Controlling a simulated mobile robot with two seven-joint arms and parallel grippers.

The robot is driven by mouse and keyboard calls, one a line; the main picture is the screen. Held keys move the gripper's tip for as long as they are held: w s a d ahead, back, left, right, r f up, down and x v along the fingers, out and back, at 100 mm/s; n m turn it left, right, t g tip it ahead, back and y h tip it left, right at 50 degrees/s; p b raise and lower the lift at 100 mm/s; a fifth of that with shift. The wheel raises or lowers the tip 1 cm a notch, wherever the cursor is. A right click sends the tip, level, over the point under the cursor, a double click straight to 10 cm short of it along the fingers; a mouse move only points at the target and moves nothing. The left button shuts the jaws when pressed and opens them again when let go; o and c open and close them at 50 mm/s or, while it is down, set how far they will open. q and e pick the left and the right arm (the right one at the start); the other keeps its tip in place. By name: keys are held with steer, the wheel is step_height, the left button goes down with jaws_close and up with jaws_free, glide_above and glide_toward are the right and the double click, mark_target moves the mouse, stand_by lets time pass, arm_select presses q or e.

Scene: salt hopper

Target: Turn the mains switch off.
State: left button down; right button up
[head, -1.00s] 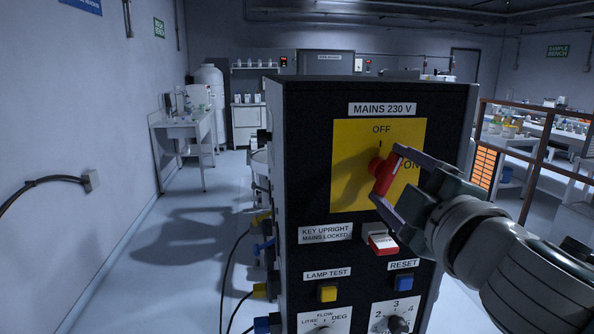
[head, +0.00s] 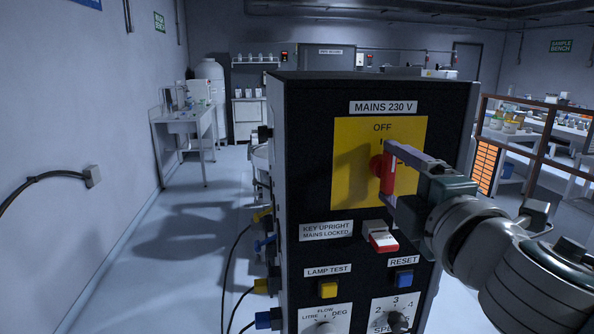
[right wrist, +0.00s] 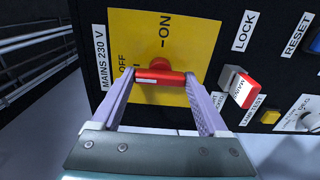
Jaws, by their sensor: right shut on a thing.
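The mains switch is a red handle (head: 388,173) on a yellow plate (head: 350,185) under the "MAINS 230 V" label. In the head view the handle stands about upright, in line with the OFF mark above it. My right gripper (head: 389,174) is shut on the handle, one finger at its upper end and one at its lower end. In the right wrist view the red handle (right wrist: 160,80) spans between the two fingers, its white-marked end towards OFF. The ON word is hidden behind my gripper in the head view. My left gripper is not in view.
Below the switch is a red and white key (head: 382,238). The black panel also has a yellow lamp test button (head: 328,290), a blue reset button (head: 404,278) and dials. A wooden-framed rail (head: 545,140) stands to the right; open floor lies to the left.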

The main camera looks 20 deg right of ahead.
steer(key=o, duration=1.2)
steer(key=shift+o, duration=0.2)
steer(key=b+v, duration=0.3)
steer(key=v, duration=0.7)
